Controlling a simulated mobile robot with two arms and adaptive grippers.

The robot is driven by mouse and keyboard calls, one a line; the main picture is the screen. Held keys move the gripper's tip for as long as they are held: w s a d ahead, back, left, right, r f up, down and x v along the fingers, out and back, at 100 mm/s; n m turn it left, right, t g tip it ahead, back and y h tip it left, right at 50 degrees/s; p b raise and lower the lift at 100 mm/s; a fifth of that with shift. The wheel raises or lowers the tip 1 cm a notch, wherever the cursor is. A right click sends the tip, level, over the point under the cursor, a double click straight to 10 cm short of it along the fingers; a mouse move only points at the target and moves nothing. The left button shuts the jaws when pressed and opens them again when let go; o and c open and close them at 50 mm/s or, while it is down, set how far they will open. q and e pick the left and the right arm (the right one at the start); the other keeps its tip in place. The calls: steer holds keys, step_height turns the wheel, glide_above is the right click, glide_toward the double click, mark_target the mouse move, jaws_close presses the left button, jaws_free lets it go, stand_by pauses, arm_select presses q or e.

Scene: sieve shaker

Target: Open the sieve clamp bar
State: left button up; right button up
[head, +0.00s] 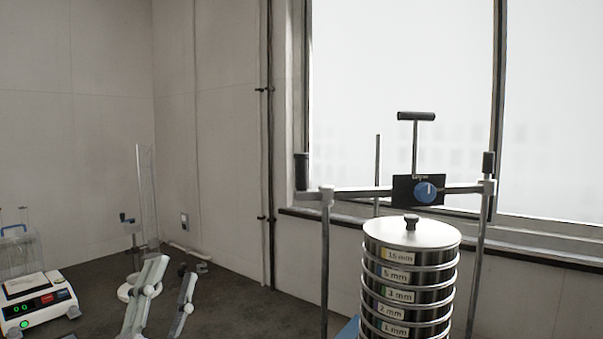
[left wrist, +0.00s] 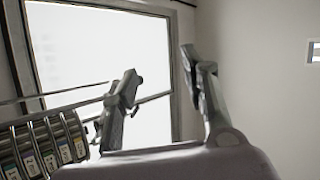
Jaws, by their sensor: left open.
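The sieve clamp bar (head: 355,194) lies across the top of the shaker in the head view. It has a dark block with a blue knob (head: 426,192), a T-handle (head: 416,117) above it and a black grip (head: 302,171) at its left end. It rests on two upright rods (head: 325,265), above the lidded sieve stack (head: 397,257). The stack also shows at the lower left of the left wrist view (left wrist: 40,146). My left gripper (head: 175,268) is open and empty, low and well left of the shaker. Its spread fingers show in the left wrist view (left wrist: 160,68). My right gripper is out of view.
A white device with a green lit display (head: 38,302) stands at the lower left on the dark worktop (head: 225,290). A clear tall cylinder (head: 147,195) stands behind my left gripper. A large window (head: 400,70) is behind the shaker. The air between gripper and shaker looks clear.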

arm_select(q)
steer(key=s+d+r+m+g+h, duration=0.2)
steer(key=d+r+m+g+h, duration=0.25)
steer(key=m+h, duration=0.5)
steer(key=s+d+r+m+g+h, duration=0.2)
steer(key=d+r+m+g+h, duration=0.25)
steer(key=m+h, duration=0.5)
steer(key=m+g+y, duration=0.3)
steer(key=m+y, duration=0.8)
glide_toward(298, 171)
steer(key=p+x, duration=0.8)
steer(key=x, duration=0.2)
steer(key=shift+w+d+f, duration=0.2)
steer(key=shift+w+d, duration=0.2)
steer(key=shift+w, duration=0.15)
steer(key=shift+c, duration=0.2)
jaws_close()
